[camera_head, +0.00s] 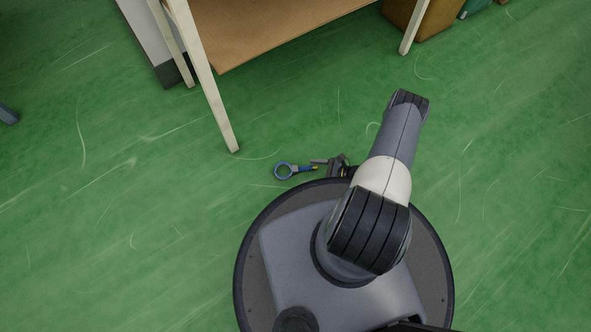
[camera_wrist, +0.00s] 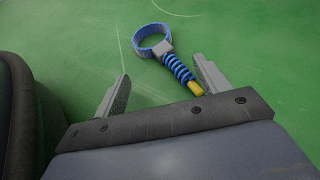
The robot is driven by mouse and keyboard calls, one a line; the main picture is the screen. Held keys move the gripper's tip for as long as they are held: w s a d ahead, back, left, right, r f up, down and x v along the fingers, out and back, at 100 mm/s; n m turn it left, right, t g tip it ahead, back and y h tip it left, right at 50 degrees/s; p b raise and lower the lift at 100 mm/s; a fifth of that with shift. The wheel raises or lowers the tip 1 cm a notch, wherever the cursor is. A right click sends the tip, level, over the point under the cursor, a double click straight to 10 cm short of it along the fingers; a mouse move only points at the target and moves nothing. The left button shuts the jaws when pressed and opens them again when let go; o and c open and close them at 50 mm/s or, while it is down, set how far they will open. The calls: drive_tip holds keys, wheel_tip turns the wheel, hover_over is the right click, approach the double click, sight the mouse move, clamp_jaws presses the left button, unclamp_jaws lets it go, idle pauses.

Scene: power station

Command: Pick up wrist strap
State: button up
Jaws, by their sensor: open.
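The wrist strap (camera_head: 284,171) lies on the green floor just in front of my round base in the head view. It has a blue loop, a grey clasp, a coiled blue cord and a yellow end. In the wrist view the strap (camera_wrist: 153,42) lies beyond my gripper (camera_wrist: 162,85), and its coiled cord and yellow end reach back beside the right finger. In the head view my gripper (camera_head: 322,163) is partly hidden behind my arm, with one finger next to the strap's yellow end.
A table with pale legs (camera_head: 216,110) and a brown lower shelf (camera_head: 270,28) stands ahead; one leg is close to the strap. A brown box (camera_head: 425,18) is at the top right.

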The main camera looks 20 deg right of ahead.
sight(295, 171)
drive_tip(key=shift+r+b+x, duration=0.15)
drive_tip(key=shift+b+x, duration=0.4)
drive_tip(key=shift+x, duration=1)
drive_tip(key=shift+r+b+x, duration=0.1)
drive_tip(key=shift+b+x, duration=0.45)
drive_tip(key=shift+x, duration=1)
drive_tip(key=shift+a, duration=0.2)
clamp_jaws()
wheel_tip(295, 171, up, 10)
drive_tip(key=p, duration=0.5)
